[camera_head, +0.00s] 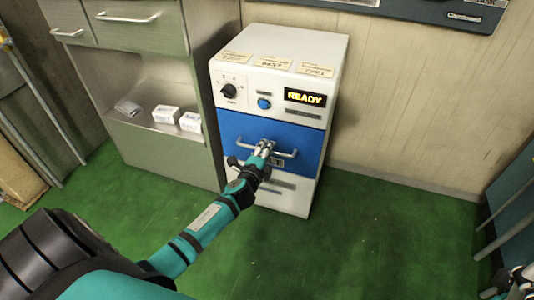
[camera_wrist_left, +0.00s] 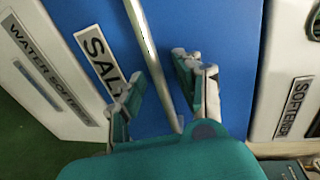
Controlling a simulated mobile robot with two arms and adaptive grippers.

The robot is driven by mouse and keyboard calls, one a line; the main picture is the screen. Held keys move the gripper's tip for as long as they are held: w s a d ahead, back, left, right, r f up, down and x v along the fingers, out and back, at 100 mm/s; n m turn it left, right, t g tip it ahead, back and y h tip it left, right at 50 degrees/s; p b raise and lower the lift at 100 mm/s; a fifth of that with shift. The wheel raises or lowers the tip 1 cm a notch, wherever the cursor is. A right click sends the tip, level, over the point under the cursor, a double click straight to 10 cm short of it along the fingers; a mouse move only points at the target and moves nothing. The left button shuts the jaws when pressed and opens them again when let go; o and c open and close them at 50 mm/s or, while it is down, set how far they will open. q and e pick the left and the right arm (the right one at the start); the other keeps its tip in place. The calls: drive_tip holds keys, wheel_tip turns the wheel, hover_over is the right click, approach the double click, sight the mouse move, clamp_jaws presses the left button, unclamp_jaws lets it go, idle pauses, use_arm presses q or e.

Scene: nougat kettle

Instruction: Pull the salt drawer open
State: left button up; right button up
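The salt drawer (camera_head: 238,126) is the blue front of a white water softener cabinet, and it looks flush with the cabinet. Its metal bar handle (camera_head: 288,154) runs across the front, partly hidden by my left gripper (camera_head: 265,146). In the left wrist view the blue front (camera_wrist_left: 220,25) carries a SALT label (camera_wrist_left: 97,58). There the handle bar (camera_wrist_left: 147,45) passes between the two spread fingers of my left gripper (camera_wrist_left: 158,92), with a gap visible on both sides.
The green floor (camera_head: 330,245) in front is clear.

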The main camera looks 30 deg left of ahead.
use_arm(q)
drive_tip(key=shift+w, duration=0.2)
clamp_jaws()
idle(0.5)
